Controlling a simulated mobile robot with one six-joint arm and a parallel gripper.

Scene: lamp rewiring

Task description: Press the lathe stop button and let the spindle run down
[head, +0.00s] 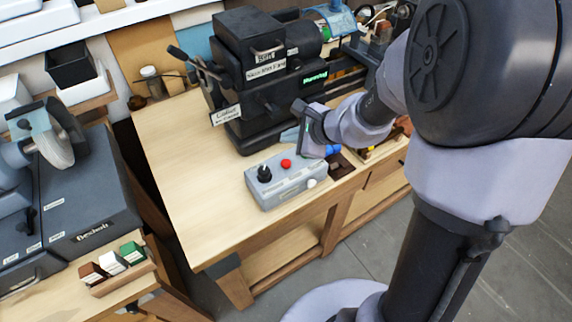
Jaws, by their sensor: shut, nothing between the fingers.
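The lathe (262,75) stands on the wooden bench, with a lit green "Running" sign on its headstock. In front of it lies a grey control box (285,187). On the box are a red button (286,163), a black knob (264,174) and a white button (311,183). My gripper (309,147) is in the head view, just above and to the right of the red button, apart from it as far as I can tell. It is shut and empty. My arm hides part of the lathe's right side. Spindle motion cannot be told from one picture.
A grinder (50,140) on a dark cabinet stands at the left, with a small rack of coloured blocks (115,265) in front of it. A jar (153,82) stands behind the bench's left end. The bench top (185,165) left of the control box is clear.

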